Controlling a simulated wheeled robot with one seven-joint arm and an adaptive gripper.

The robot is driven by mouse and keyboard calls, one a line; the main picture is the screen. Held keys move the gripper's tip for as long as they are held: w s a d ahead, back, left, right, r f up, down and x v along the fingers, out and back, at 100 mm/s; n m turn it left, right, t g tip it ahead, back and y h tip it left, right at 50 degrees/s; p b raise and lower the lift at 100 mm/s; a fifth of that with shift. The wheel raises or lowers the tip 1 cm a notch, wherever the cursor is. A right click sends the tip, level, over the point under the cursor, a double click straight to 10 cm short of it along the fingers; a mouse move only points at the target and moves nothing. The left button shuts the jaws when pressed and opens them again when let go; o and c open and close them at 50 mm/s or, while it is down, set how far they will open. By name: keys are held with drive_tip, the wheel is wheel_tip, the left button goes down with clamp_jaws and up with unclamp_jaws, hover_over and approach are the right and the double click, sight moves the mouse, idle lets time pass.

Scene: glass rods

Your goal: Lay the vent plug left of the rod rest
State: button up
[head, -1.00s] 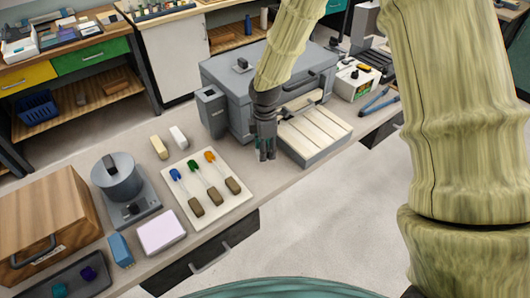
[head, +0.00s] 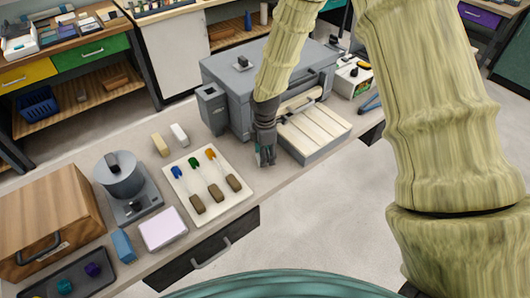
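My gripper (head: 265,156) points down over the bench, between the pale board and the grey kiln-like box (head: 225,85). Whether its fingers are apart or closed on something is too small to tell. A small dark grey block (head: 242,63) sits on top of the grey box and may be the vent plug. A pale board (head: 183,205) carries rods with blue, green and orange tips and brown handles, to the left of my gripper. A ribbed cream shelf (head: 313,128) lies in front of the grey box. I cannot tell for certain which is the rod rest.
A cream block (head: 160,145) and a white block (head: 180,134) stand behind the board. A grey pot on a base (head: 119,178), a blue block (head: 122,246), a lilac pad (head: 163,228) and a wooden box (head: 50,215) crowd the left. The narrow bench strip right of the board is clear.

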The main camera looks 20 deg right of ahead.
drive_tip(key=shift+o, duration=0.5)
wheel_tip(320, 180, up, 12)
drive_tip(key=b, duration=0.3)
drive_tip(key=shift+r, duration=0.2)
drive_tip(key=shift+c, duration=0.5)
idle(1.6)
